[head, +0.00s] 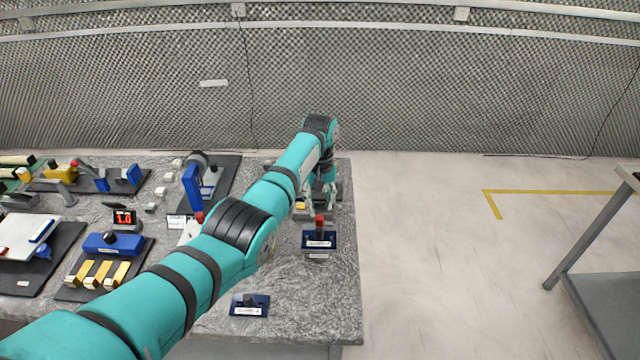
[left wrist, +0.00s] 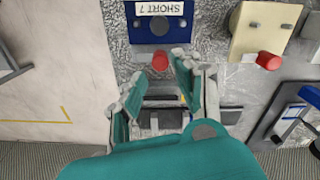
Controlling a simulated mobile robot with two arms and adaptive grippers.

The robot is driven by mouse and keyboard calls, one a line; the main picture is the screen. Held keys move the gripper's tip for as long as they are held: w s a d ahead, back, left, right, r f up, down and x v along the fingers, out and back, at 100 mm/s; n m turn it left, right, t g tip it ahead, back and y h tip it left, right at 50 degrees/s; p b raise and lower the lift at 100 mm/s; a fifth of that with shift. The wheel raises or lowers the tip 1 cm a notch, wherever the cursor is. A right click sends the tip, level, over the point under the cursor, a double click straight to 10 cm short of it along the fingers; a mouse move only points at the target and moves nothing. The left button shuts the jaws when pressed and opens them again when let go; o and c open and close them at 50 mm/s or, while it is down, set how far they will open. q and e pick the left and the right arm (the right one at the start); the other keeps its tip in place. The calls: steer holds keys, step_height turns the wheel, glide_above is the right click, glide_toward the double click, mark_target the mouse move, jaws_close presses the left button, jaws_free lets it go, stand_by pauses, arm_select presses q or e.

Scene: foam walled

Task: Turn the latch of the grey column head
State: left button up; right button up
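My left gripper (head: 318,196) is at the far right part of the bench, pointing down, behind a blue block with a red-topped lever. In the left wrist view its two fingers (left wrist: 157,90) are spread apart, with nothing seen held between them. Between and below the fingers lies a dark grey fixture (left wrist: 162,121), mostly hidden by the gripper and my arm; it may be the grey column head, but I cannot make out its latch. In the head view a grey edge of this fixture (head: 343,192) shows beside the gripper. My right gripper is not in view.
The blue block labelled SHORT 7 (left wrist: 158,30), with its red-topped lever (head: 319,221), stands close to the fingers. A cream block with a red knob (left wrist: 268,61) is beside it. Another blue block (head: 249,305) is nearer the front. The bench's right edge is close; floor lies beyond.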

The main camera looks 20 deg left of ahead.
mark_target(320, 217)
arm_select(q)
step_height(320, 217, up, 8)
steer(key=shift+f, duration=0.2)
stand_by(0.4)
